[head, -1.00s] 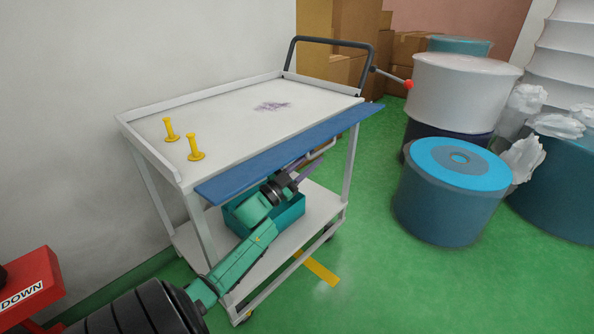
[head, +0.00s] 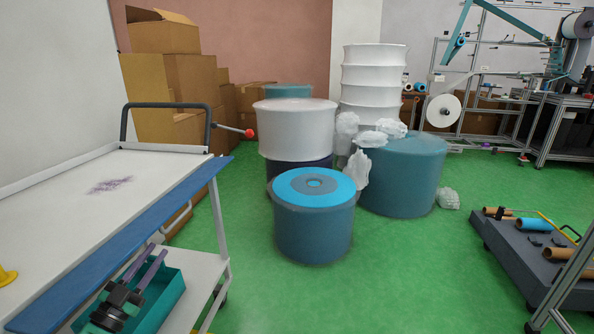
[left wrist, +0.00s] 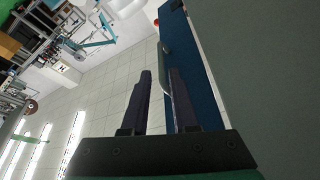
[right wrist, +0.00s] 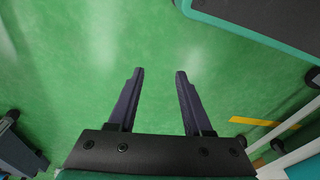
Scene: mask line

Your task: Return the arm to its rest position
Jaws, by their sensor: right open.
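My left gripper (head: 143,268) shows at the lower left of the head view, below the trolley's blue front edge and in front of a teal bin (head: 170,303). Its dark fingers are apart and it holds nothing. In the left wrist view the left gripper (left wrist: 160,75) points up past the trolley's blue edge (left wrist: 185,60), with a thin rail showing between the fingers. My right gripper is outside the head view. In the right wrist view the right gripper (right wrist: 158,75) is open and empty over green floor.
The white-topped trolley (head: 60,215) stands at the left, with a lower shelf (head: 205,275). A blue drum (head: 312,225), a white drum (head: 290,135) and cardboard boxes (head: 160,85) stand behind. A low grey platform (head: 520,255) is at right. Green floor (head: 400,275) between is clear.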

